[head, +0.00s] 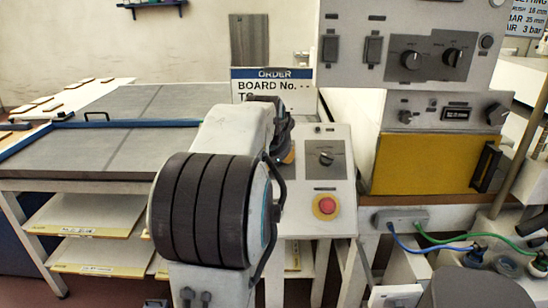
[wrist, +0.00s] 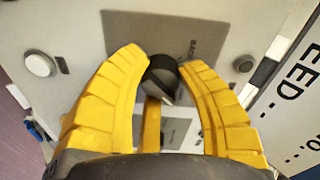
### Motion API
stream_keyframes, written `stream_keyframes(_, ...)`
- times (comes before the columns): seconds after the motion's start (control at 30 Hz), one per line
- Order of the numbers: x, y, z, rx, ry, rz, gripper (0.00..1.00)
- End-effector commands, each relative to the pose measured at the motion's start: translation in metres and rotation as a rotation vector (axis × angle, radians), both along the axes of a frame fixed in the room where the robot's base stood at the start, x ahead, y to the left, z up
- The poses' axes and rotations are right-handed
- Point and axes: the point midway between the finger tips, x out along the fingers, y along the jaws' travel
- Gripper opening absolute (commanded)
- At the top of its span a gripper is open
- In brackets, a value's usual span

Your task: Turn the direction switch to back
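A dark round switch knob (wrist: 163,74) with a pale edge stands on a dark grey plate (wrist: 125,30) in the wrist view. Small lettering that seems to read BACK is beside it on the right. The sloping pale control panel (head: 338,215) shows right of my arm.
The panel also bears another rotary knob (head: 326,158) and a red stop button (head: 325,205). An order sign (head: 272,74) stands behind. A taller console (head: 420,25) with a yellow front (head: 420,163) is on the right. A grey-topped table (head: 100,150) is on the left.

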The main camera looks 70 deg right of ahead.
Motion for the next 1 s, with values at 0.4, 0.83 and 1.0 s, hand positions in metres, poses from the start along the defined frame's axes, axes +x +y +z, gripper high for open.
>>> stream_keyframes(0.4,-0.0001,0.0001,-0.0004,0.001,0.0,0.0,0.01)
stream_keyframes(0.83,-0.0001,0.0,-0.001,0.002,0.001,0.001,0.0)
stream_keyframes(1.0,-0.0001,0.0,-0.0012,0.002,0.001,0.001,0.0)
